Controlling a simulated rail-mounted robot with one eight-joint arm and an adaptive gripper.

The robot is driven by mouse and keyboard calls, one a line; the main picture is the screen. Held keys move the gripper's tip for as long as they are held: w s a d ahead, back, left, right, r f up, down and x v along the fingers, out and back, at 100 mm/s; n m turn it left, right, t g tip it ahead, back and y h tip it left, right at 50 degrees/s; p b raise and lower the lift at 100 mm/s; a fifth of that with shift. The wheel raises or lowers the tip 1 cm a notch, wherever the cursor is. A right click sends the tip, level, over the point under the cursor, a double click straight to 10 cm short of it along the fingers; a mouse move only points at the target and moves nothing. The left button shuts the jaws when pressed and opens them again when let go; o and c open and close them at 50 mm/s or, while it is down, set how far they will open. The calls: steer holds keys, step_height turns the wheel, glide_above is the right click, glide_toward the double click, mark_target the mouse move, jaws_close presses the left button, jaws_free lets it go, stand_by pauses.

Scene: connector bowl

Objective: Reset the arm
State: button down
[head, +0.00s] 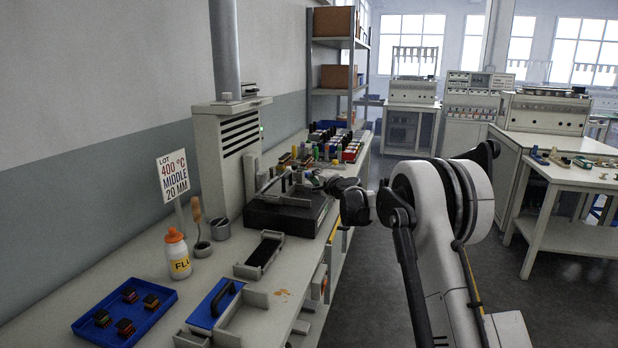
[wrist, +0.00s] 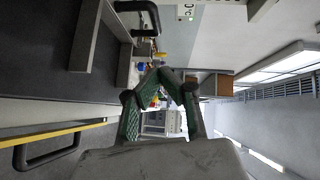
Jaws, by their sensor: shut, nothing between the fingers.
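My gripper (head: 314,179) is at the far end of my arm in the head view, over or near the dark-topped block on the left bench. It is small there and partly hidden by my dark wrist. In the wrist view my gripper (wrist: 152,78) shows green-padded fingers drawn together with nothing held. The wrist picture is turned on its side, with the room beyond the fingers. My arm reaches from the lower right of the head view toward the bench.
The bench carries a blue tray (head: 140,318) with small dark parts, a flux bottle (head: 177,254), a sign (head: 172,176), a dark-topped block (head: 270,217) and a grey tower (head: 226,160). Several coloured items stand farther back. Open floor (head: 385,285) lies right of the bench.

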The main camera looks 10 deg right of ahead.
steer(key=s+a+r+n+g, duration=0.1)
steer(key=s+r+n+g, duration=0.2)
steer(key=s, duration=0.8)
steer(key=s+a+r+n, duration=0.15)
steer(key=s+r, duration=0.35)
steer(key=s, duration=0.6)
steer(key=s+a+r+n+g, duration=0.1)
steer(key=s+r+n+g, duration=0.15)
steer(key=s, duration=0.85)
steer(key=s+d+f+n+g+h, duration=0.1)
steer(key=s+f, duration=0.3)
steer(key=s, duration=0.8)
steer(key=s+d+f+n+g+h, duration=0.1)
steer(key=s+d+f+n+h, duration=0.1)
steer(key=s, duration=1)
steer(key=s+d+f+n+g+h, duration=0.1)
steer(key=s+f, duration=0.5)
steer(key=s, duration=0.6)
steer(key=shift+s+d+f+n+h, duration=0.35)
steer(key=shift+d+n+h, duration=0.4)
steer(key=shift+d, duration=0.5)
steer(key=shift+w, duration=0.1)
